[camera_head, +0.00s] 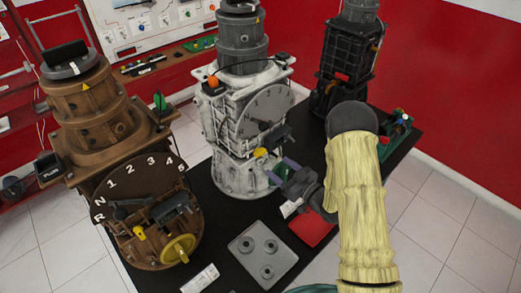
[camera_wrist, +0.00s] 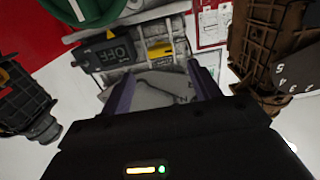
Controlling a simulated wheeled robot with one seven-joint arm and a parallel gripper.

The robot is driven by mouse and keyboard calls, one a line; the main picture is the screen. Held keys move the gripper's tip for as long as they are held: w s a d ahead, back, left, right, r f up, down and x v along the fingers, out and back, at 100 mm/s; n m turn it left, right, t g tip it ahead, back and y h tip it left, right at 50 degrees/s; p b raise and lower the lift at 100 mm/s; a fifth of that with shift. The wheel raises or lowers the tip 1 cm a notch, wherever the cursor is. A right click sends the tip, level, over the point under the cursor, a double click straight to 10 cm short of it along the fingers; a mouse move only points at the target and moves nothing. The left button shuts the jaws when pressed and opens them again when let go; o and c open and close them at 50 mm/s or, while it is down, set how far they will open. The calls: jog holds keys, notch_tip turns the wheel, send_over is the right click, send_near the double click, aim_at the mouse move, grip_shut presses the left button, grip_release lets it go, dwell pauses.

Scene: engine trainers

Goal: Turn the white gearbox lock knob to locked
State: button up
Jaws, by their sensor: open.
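The white gearbox (camera_head: 238,125) stands in the middle of the dark bench, with a grey round dial (camera_head: 265,112) on its face. Its lock knob (camera_head: 260,152) appears to be the small yellow one low on that face. In the wrist view, which looks upside down, the yellow knob (camera_wrist: 160,50) is just beyond my fingertips. Whether it sits at locked is too small to read. My gripper (camera_head: 283,168) is open and empty, its purple fingers (camera_wrist: 160,78) pointing at the gearbox face. The fingers look apart from the knob.
A dark box marked OFF (camera_wrist: 112,52) sits beside the knob. A green wheel (camera_wrist: 85,10) is close by, mostly cropped. A brown gearbox (camera_head: 100,125) stands left and a black one (camera_head: 345,65) behind right. A grey plate (camera_head: 262,255) and red tray (camera_head: 312,228) lie in front.

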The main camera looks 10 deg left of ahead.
aim_at(263, 154)
jog(key=p+x, duration=0.3)
jog(key=x, duration=0.7)
jog(key=c, duration=1)
